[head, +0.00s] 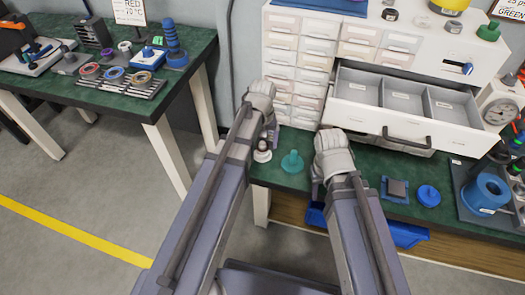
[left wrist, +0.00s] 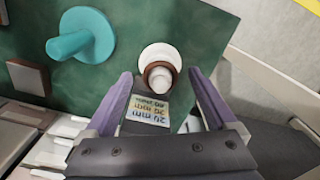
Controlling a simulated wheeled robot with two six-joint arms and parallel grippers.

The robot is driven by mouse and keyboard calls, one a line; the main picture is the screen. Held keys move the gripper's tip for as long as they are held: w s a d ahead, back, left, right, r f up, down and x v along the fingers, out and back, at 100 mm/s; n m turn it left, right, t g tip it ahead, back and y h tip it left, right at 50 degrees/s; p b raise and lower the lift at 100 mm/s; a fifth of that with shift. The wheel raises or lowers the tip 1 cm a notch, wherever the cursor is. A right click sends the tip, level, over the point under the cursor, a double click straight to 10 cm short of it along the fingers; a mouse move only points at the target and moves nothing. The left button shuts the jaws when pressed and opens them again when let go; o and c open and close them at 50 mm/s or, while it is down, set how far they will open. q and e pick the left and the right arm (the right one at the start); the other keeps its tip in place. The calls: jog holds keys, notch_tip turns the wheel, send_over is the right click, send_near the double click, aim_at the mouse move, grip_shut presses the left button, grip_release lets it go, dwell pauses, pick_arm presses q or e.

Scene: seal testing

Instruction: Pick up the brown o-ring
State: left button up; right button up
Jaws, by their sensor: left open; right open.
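The brown o-ring (left wrist: 159,69) sits around a white stepped plug (left wrist: 160,54) on the green bench; in the head view the plug (head: 262,157) is partly covered by my left arm. My left gripper (left wrist: 159,76) is open, with its purple fingers apart on either side of the line to the plug. I see no finger touching the ring, and the remaining height is hard to judge. In the head view my left gripper (head: 271,138) is just above the plug. My right gripper (head: 317,182) is open and empty over the bench, right of the teal plug.
A teal flanged plug (head: 292,162) stands close to the right of the white plug. An open drawer (head: 395,125) juts out above the bench. Coloured rings lie on the left table (head: 185,60).

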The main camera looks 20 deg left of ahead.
pick_arm(q)
jog(key=shift+f, duration=0.2)
dwell(0.6)
jog(key=shift+c, duration=0.2)
grip_shut()
dwell(0.5)
jog(key=shift+r, duration=0.15)
notch_tip(320, 180, up, 10)
jog(key=p, duration=1)
jog(key=shift+r, duration=0.2)
notch_tip(320, 180, up, 7)
jog(key=p, duration=0.7)
